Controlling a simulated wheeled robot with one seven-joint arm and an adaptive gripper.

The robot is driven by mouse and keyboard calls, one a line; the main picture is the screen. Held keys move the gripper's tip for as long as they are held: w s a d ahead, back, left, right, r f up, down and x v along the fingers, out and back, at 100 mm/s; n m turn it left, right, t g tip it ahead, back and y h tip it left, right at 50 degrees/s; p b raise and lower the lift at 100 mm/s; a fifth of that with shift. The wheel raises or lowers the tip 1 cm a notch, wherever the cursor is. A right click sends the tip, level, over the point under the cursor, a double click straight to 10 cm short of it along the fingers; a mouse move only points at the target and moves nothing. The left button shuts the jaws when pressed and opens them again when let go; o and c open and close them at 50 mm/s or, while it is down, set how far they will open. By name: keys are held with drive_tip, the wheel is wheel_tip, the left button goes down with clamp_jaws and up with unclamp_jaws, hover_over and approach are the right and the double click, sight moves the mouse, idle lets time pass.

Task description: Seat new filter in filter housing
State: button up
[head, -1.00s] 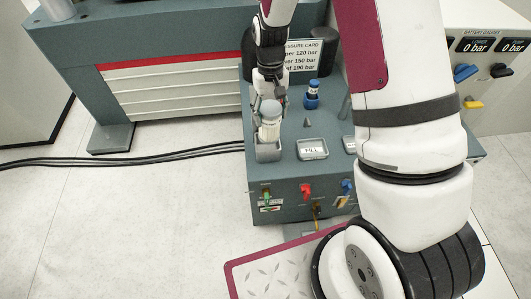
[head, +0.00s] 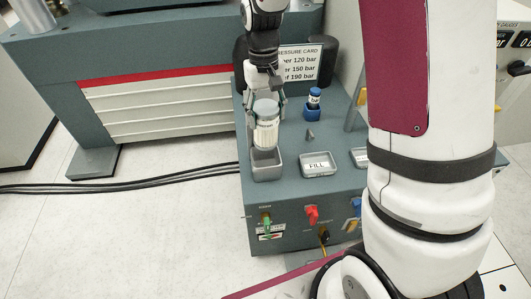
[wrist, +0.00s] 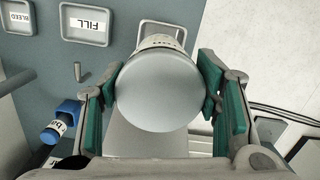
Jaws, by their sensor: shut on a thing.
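The filter is a pale, labelled cylinder (head: 266,133) with a blue-grey top, held upright. In the wrist view its round grey top (wrist: 159,92) fills the middle. My gripper (head: 266,112) is shut on it, with green pads at its left and right sides in the wrist view (wrist: 160,95). Below the filter in the head view is an open grey square cup (head: 268,172), which looks like the filter housing. The filter's lower end overlaps the cup's back rim in the picture. I cannot tell whether it is inside or just above it.
A blue-capped bottle stands in a blue holder (head: 312,113). A pressure card (head: 300,62) stands behind.

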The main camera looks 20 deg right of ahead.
sight(266, 147)
wheel_tip(266, 147, down, 13)
drive_tip(key=b, duration=0.2)
drive_tip(key=shift+r+b, duration=0.2)
drive_tip(key=shift+b, duration=0.2)
drive_tip(key=o, duration=1.3)
drive_tip(key=shift+f, duration=0.15)
drive_tip(key=shift+o, duration=0.2)
